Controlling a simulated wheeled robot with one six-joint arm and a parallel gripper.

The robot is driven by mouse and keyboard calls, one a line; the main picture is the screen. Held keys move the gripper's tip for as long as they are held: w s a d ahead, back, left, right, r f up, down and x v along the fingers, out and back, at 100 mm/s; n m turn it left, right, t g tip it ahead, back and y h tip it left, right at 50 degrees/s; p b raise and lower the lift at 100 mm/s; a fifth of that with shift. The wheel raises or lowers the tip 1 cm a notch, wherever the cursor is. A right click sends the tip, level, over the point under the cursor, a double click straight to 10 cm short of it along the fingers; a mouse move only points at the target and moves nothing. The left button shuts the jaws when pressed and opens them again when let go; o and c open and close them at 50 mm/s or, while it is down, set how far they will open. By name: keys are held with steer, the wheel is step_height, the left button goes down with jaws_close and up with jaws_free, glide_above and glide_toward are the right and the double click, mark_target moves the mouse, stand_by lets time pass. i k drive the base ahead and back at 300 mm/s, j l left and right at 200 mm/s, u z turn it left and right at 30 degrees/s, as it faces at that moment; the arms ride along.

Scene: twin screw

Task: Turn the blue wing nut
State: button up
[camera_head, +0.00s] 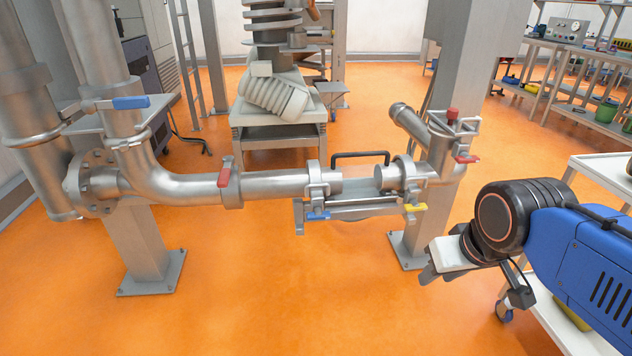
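A small blue wing nut (318,216) sits at the bottom of a metal clamp (316,180) on the right end of the horizontal steel pipe (270,186). A second blue piece, a longer handle (131,102), is on a clamp around the upright pipe at the left. A yellow wing nut (415,207) is under the clamp to the right of the pipe gap. My gripper (428,274) is at the lower right, well apart from the blue wing nut and touching none of the nuts. Its fingers are small and partly hidden, so I cannot tell whether they are open.
Red wing nuts (224,179) are on other clamps. A black handle (360,155) and metal tray (352,208) are by the pipe gap. Steel posts (140,240) flank the pipework. A white cart (600,170) stands at the right. The orange floor (290,300) in front is clear.

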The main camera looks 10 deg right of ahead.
mark_target(317, 213)
steer(key=k+j+z, duration=0.25)
steer(key=k, duration=0.2)
steer(key=k+j+z, duration=0.15)
steer(key=k+z, duration=0.15)
steer(key=k, duration=0.15)
